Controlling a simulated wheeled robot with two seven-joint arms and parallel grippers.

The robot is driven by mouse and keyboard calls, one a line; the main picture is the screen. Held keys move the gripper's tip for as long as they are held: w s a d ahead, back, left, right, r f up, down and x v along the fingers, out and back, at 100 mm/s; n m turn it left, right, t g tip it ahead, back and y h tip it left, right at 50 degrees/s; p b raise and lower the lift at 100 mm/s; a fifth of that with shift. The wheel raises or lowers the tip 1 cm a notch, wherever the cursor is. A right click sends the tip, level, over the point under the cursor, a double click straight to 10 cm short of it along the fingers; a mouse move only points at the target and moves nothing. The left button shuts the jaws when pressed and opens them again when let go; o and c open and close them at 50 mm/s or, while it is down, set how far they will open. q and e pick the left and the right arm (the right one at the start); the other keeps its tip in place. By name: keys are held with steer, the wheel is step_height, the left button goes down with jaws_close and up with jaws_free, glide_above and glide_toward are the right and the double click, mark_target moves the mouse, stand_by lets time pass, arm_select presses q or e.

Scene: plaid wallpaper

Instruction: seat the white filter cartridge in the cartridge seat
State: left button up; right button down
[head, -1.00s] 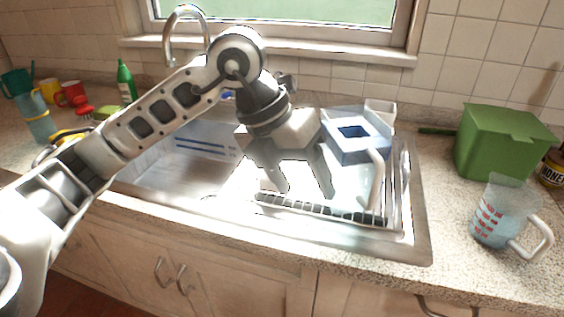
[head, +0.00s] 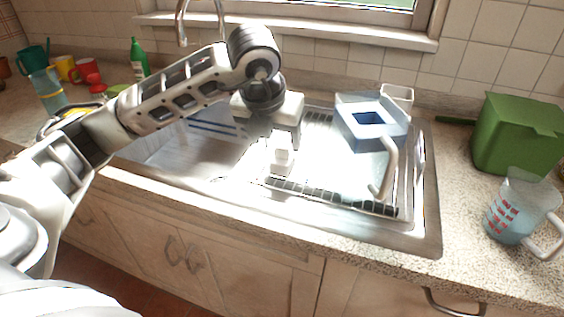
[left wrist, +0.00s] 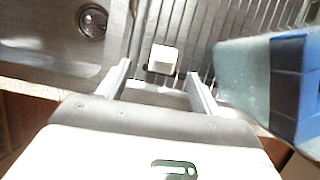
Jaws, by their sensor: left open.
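The white filter cartridge (head: 283,154) is a small pale block on the drying rack by the sink. It also shows in the left wrist view (left wrist: 162,58), just beyond and between the fingertips. My left gripper (head: 281,146) is open above it, fingers pointing down; in the left wrist view the spread fingers (left wrist: 158,74) show nothing held. The cartridge seat (head: 369,118) appears as the square opening in the blue top of a jug with a white handle, to the right of the gripper. Its inside is hard to make out. My right gripper is not in view.
The steel sink (head: 190,155) lies left of the wire rack (head: 335,195). The blue-topped jug (left wrist: 295,85) stands close to the gripper's right side. A measuring jug (head: 515,212) and green box (head: 515,138) stand on the right counter. Mugs and a green bottle (head: 139,60) are at far left.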

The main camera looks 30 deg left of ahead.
mark_target(282, 148)
arm_select(q)
steer(key=x, duration=0.3)
steer(key=p+x, duration=0.1)
steer(key=x, duration=0.1)
steer(key=shift+w+d, duration=0.25)
steer(key=shift+w, duration=0.05)
steer(key=c, duration=1.1)
steer(key=shift+r, duration=0.1)
steer(key=shift+r, duration=0.1)
